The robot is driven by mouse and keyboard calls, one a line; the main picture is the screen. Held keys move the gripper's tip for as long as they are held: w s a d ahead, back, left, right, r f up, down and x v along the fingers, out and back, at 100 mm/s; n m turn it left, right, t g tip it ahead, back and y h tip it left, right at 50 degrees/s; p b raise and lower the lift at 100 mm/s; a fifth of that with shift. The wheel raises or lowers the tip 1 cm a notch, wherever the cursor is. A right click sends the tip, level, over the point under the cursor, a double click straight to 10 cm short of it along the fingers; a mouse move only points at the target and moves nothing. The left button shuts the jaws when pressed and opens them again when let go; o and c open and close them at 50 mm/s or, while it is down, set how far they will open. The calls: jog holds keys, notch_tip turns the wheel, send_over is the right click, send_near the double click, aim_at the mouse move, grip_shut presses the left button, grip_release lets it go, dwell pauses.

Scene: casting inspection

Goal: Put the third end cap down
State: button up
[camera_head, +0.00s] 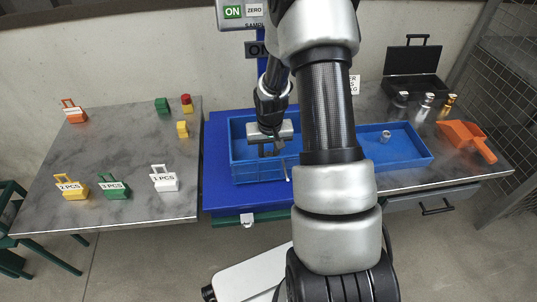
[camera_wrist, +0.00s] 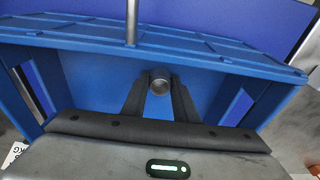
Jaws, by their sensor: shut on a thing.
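My gripper (camera_head: 268,152) is over the left blue crate (camera_head: 235,165), low between its walls. In the wrist view, its two dark fingers (camera_wrist: 159,92) are shut on a small round metal end cap (camera_wrist: 160,86), whose hollow end faces the camera. The crate's blue rim (camera_wrist: 230,52) and floor show around the fingers. I cannot tell whether the cap touches the floor. In the head view my gripper hides the held cap. A small silvery part (camera_head: 386,137), perhaps another cap, stands in the right blue tray (camera_head: 415,160).
A thin metal rod (camera_wrist: 132,22) rises beside the crate's near wall. My arm covers the gap between crate and right tray. Tagged blocks (camera_head: 115,190) stand on the left table.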

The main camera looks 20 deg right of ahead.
jog(key=o, duration=1.1)
jog(key=shift+f, duration=0.1)
jog(key=shift+o, duration=0.2)
